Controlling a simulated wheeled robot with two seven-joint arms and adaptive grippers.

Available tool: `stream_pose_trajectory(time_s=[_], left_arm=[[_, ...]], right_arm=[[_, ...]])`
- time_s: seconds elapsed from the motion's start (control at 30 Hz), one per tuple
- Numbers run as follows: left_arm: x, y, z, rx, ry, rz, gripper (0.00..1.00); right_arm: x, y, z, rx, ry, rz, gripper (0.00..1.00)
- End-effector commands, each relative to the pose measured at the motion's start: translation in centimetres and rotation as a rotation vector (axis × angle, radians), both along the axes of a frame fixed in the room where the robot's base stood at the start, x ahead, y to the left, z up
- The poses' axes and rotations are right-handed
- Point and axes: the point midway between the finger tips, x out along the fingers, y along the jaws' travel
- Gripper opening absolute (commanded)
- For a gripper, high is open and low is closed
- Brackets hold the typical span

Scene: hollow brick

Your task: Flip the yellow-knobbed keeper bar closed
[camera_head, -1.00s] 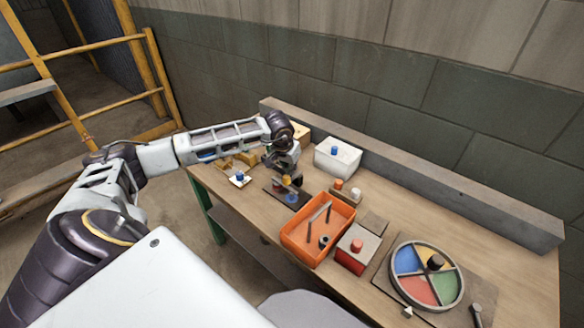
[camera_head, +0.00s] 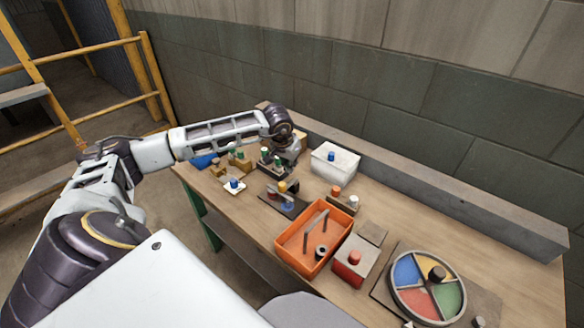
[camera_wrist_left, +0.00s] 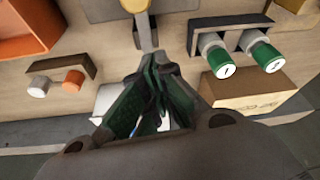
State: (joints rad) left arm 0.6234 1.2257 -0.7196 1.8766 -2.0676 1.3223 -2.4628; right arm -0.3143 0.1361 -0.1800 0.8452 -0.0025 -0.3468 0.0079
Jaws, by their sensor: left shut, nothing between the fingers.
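The yellow knob (camera_head: 283,187) sits above a dark plate (camera_head: 272,203), beside a red part and a blue knob. In the left wrist view the yellow knob (camera_wrist_left: 134,5) is at the top edge, with a grey bar (camera_wrist_left: 146,34) running from it toward my fingers. My left gripper (camera_head: 290,157) is shut and empty, on the wall side of the plate and apart from the knob. Its dark green fingers (camera_wrist_left: 150,72) meet just short of the bar's end in the wrist view; I cannot tell the height gap. My right gripper is not in view.
Green-capped pegs (camera_wrist_left: 245,60) in a dark bracket stand close beside the gripper. A white box (camera_head: 335,162) with a blue knob, an orange tray (camera_head: 290,262), a red block (camera_head: 352,270) and a coloured wheel (camera_head: 428,285) occupy the bench. A grey ledge runs along the wall.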

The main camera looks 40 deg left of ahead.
Motion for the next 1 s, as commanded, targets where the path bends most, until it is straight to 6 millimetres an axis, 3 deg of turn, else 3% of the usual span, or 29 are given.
stream_pose_trajectory(time_s=[0.5, 1.0], left_arm=[[-2.0, -0.3, 6.0, 0.000, -0.001, 0.000, 0.00], [-2.5, -0.3, 7.1, 0.000, 0.000, 0.001, 0.00]], right_arm=[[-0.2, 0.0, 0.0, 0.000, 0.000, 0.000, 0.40], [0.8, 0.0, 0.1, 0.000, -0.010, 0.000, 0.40]])
